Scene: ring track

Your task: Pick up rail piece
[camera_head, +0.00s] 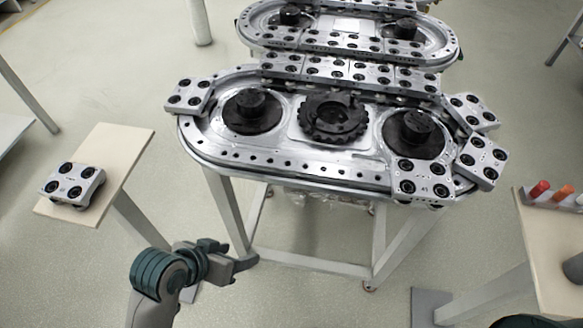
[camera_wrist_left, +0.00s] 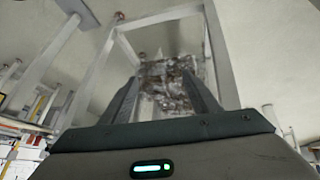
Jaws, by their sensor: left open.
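A grey metal rail piece (camera_head: 72,184) with several black round rollers lies on the small beige side table (camera_head: 112,150) at the left. My left gripper (camera_head: 242,263) is below and to the right of that table, in front of the ring track's frame, apart from the piece. In the left wrist view my left gripper (camera_wrist_left: 162,100) has its two fingers spread, with nothing held between them. More rail pieces sit on the near ring track (camera_head: 270,165), along its back edge, at its left end and at its right end. My right gripper is not seen.
The ring track stands on a pale metal frame (camera_head: 228,210), with a crumpled silvery bundle beneath, also behind the fingers in the left wrist view (camera_wrist_left: 170,85). A second ring track (camera_head: 250,30) is behind. A right-hand table (camera_head: 550,240) holds coloured cylinders. Open floor lies at left.

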